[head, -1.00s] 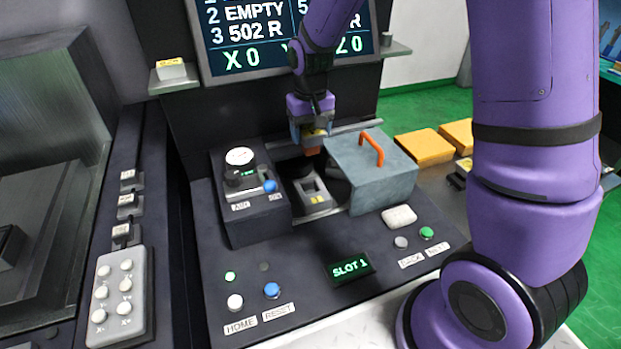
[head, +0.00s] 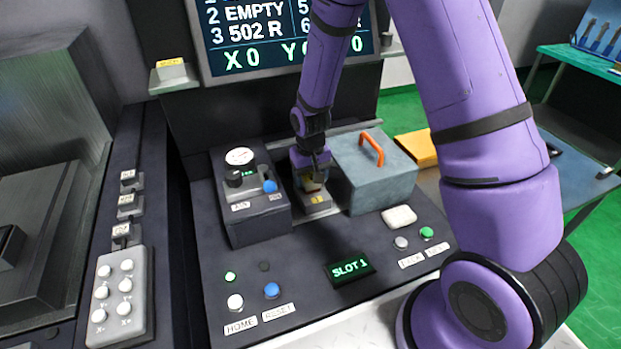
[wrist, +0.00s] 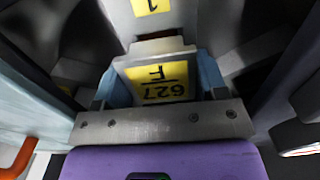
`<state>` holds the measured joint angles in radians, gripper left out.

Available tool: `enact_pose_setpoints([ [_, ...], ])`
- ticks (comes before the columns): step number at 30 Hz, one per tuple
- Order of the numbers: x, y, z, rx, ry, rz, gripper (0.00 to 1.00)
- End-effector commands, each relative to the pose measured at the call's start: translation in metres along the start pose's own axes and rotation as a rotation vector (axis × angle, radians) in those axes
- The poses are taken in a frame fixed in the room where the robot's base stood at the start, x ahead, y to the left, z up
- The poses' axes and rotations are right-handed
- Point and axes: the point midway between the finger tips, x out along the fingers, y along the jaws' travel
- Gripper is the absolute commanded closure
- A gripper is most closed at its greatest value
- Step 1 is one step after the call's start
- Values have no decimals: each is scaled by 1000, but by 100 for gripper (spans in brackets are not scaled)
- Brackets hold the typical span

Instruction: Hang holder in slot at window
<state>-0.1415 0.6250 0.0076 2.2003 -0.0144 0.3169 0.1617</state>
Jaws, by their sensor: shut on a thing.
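The holder (wrist: 157,82), a grey block with a yellow "627 F" label upside down in the wrist view, is between the two pale blue fingers of my gripper (wrist: 160,78). In the head view my gripper (head: 310,182) is down in the window opening, between the gauge box and the grey-blue box. The slot piece (head: 317,204), grey with a yellow label, shows just below it. In the wrist view the slot's yellow "1" label (wrist: 151,6) lies just beyond the holder. Whether the holder touches or sits in the slot is hidden.
The gauge box (head: 251,205) stands close on the left. The grey-blue box (head: 378,180) with an orange handle stands close on the right. A green "SLOT 1" display (head: 350,268) and several buttons are on the panel in front. The screen (head: 230,40) is behind.

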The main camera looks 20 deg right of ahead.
Motion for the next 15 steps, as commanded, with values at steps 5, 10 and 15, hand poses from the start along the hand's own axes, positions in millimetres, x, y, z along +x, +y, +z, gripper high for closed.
enact_pose_setpoints([
  [5, 8, 0, 0, 0, 2, 0, 79],
  [10, 8, 0, 0, 0, 2, 0, 79],
  [15, 10, 0, 0, 0, 1, 0, 23],
])
